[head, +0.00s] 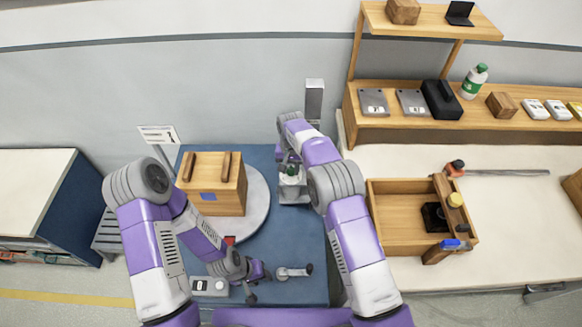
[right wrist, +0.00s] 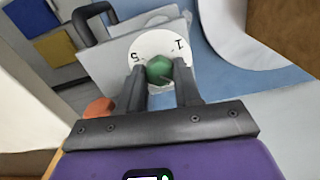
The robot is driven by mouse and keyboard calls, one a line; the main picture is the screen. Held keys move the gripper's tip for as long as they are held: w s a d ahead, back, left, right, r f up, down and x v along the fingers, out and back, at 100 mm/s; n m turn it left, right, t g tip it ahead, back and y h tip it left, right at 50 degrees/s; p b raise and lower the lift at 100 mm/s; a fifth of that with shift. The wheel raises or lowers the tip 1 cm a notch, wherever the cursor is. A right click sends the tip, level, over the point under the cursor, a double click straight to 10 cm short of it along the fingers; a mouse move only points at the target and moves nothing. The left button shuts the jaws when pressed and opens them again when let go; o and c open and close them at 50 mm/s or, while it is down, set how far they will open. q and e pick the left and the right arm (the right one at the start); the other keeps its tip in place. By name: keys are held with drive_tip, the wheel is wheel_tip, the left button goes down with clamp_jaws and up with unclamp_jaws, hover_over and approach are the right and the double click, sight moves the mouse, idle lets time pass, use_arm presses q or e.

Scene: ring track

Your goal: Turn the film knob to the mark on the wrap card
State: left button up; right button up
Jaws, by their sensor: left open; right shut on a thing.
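The film knob is green and sits on a white round dial (right wrist: 145,46) in the right wrist view; the digits 5 and 1 show on the dial. My right gripper (right wrist: 160,78) is shut on the green knob (right wrist: 158,68). In the head view my right gripper (head: 291,168) is at the grey post unit (head: 314,98), over the pale dial. The wrap card (head: 158,134) is a small white sign behind the turntable; its print is too small to read. My left gripper (head: 258,284) is open and empty, low over the blue base, between a grey control box (head: 210,286) and a small lever (head: 295,271).
A wooden crate (head: 212,183) stands on the grey turntable (head: 258,205). To the right, a bench holds a wooden tray (head: 400,235), a long-handled tool (head: 505,172) and a shelf (head: 385,127) with boxes and a bottle (head: 474,82).

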use_arm(q)
drive_tip(key=shift+r, duration=0.1)
use_arm(e)
drive_tip(key=m, duration=0.5)
drive_tip(key=shift+m, duration=0.3)
drive_tip(key=m, duration=1)
drive_tip(key=shift+m+p, duration=0.3)
drive_tip(key=shift+m, duration=0.1)
use_arm(q)
drive_tip(key=shift+r, duration=0.35)
use_arm(e)
drive_tip(key=shift+m, duration=2.3)
drive_tip(key=o, duration=1)
drive_tip(key=shift+o, duration=0.2)
